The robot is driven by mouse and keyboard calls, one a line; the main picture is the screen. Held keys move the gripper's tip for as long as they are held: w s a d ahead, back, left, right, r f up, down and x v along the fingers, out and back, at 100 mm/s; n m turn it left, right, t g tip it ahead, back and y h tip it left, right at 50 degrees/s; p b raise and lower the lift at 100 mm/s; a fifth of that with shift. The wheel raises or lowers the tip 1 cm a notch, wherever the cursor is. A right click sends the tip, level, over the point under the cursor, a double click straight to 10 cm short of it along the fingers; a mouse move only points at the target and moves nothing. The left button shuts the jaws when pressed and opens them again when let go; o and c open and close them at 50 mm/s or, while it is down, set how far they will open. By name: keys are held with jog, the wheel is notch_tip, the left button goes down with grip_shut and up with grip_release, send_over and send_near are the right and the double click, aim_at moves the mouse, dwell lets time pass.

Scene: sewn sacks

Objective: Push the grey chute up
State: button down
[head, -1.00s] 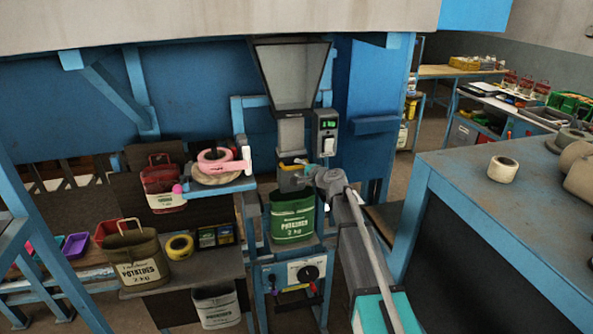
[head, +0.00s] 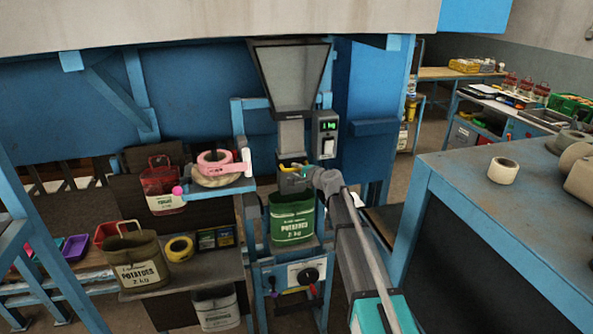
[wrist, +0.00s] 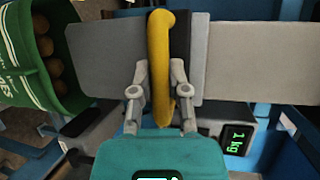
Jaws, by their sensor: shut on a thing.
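The grey chute (wrist: 115,58) is a flat-sided sleeve with a yellow handle (wrist: 160,60) across it. It hangs below the hopper's pale spout, and its free end is close to the mouth of the green potato sack (head: 292,218). In the wrist view, brown potatoes show inside the sack (wrist: 70,88). My gripper (wrist: 159,75) is shut on the yellow handle, with one finger on each side.
The grey hopper (head: 291,75) stands above the spout (head: 291,135). A display box (head: 326,135) beside the spout reads 1 kg. A blue shelf with pink tape (head: 214,162) is close on the left. A blue workbench (head: 480,195) stands to the right.

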notch_tip(320, 180, up, 13)
jog(key=p, duration=1.3)
jog(key=shift+w, duration=0.15)
jog(key=c, duration=0.6)
grip_release()
jog(key=shift+r, duration=0.15)
jog(key=shift+f, duration=0.3)
